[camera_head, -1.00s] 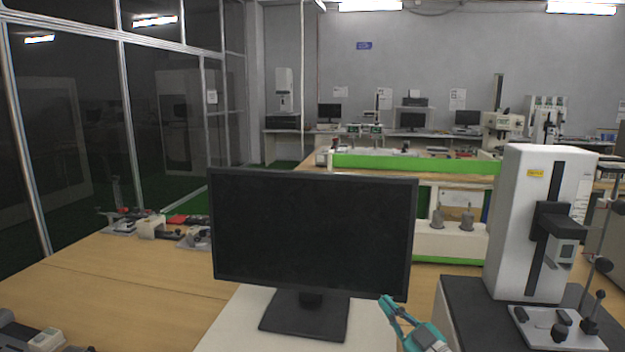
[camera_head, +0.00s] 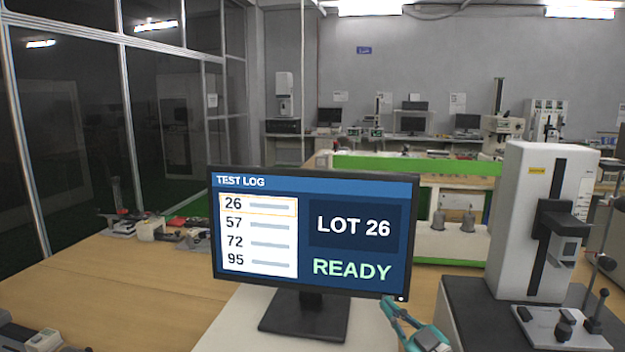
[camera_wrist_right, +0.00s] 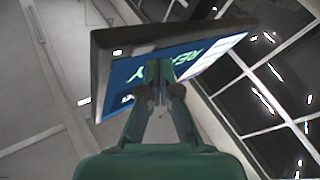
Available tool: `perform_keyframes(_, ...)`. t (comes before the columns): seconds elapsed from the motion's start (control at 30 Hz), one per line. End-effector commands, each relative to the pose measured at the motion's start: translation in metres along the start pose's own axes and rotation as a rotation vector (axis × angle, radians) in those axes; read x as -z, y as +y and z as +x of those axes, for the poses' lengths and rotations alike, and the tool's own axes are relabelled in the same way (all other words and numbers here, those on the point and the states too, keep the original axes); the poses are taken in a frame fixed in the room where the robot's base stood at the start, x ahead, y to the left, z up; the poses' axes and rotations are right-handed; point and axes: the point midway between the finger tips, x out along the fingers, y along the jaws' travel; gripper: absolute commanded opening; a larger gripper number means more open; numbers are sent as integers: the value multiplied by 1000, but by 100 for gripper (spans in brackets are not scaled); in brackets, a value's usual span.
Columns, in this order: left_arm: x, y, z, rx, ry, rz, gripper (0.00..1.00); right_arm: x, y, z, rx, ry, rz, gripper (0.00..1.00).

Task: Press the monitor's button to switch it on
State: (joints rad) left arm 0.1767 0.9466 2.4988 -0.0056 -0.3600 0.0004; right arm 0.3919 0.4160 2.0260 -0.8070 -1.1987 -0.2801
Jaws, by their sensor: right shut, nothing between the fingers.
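The monitor (camera_head: 260,284) stands on a white surface in the middle of the head view. Its screen is lit and shows "TEST LOG", "LOT 26" and "READY". A small white light (camera_head: 401,298) shows at the lower right corner of its frame; the right wrist view shows a pale mark on the frame (camera_wrist_right: 117,53). My right gripper (camera_head: 388,301) is teal, shut and empty, with its tips at the monitor's lower right edge. Whether they touch it cannot be told. In the right wrist view the fingertips (camera_wrist_right: 158,68) overlap the monitor's edge. My left gripper is not in view.
A tall white test stand (camera_head: 522,225) on a dark base is close to the right of my right gripper. Small instruments (camera_head: 150,228) lie on the wooden table (camera_head: 120,275) at left. The table's left front is mostly clear.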

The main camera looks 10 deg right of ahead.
Motion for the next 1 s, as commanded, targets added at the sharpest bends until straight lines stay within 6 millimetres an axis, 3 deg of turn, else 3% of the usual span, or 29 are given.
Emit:
perform_keyframes(0.27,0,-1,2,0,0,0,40,1,-2,-2,0,0,0,0)
perform_keyframes(1.0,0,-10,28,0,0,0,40,30,-31,-42,0,0,0,0)
